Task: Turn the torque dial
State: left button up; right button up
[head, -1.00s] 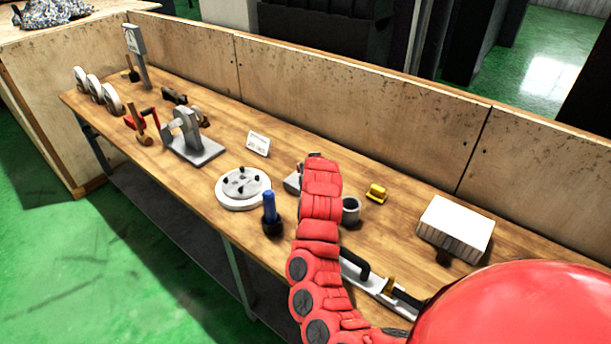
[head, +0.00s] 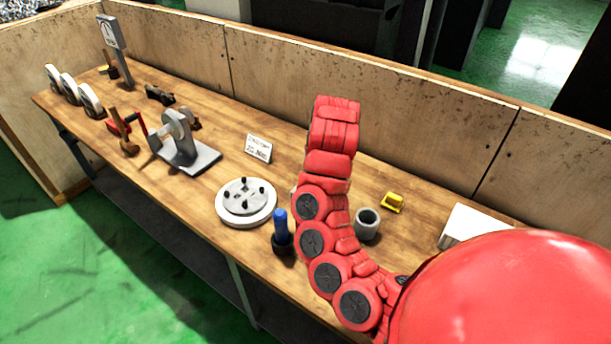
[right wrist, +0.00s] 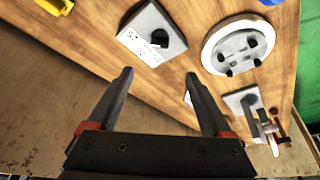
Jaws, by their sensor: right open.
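The torque dial is a pale square plate (right wrist: 133,32) with a black knob (right wrist: 160,38), at the top middle of the right wrist view. In the head view my red right arm hides nearly all of it. My right gripper (right wrist: 159,73) is open and empty in the right wrist view, its fingertips apart from the plate and on the bench side below it in the picture. In the head view the gripper is hidden behind the arm. A small white sign (head: 259,148) stands on the bench left of the arm. My left gripper is not in view.
A round white flange (head: 246,202), a blue-handled tool (head: 281,232), a grey cup (head: 367,224) and a yellow item (head: 393,202) surround the arm. A grey stand (head: 188,150) is farther left. A wooden wall (head: 400,115) runs behind the bench.

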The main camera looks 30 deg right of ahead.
jog(key=p+x, duration=0.2)
jog(key=x, duration=1.3)
jog(key=shift+w+f+p, duration=0.1)
jog(key=shift+f+p, duration=0.1)
jog(key=shift+p, duration=0.1)
jog(key=shift+w+d+f, duration=0.1)
jog(key=shift+w+f, duration=0.15)
jog(key=shift+f, duration=0.45)
grip_shut()
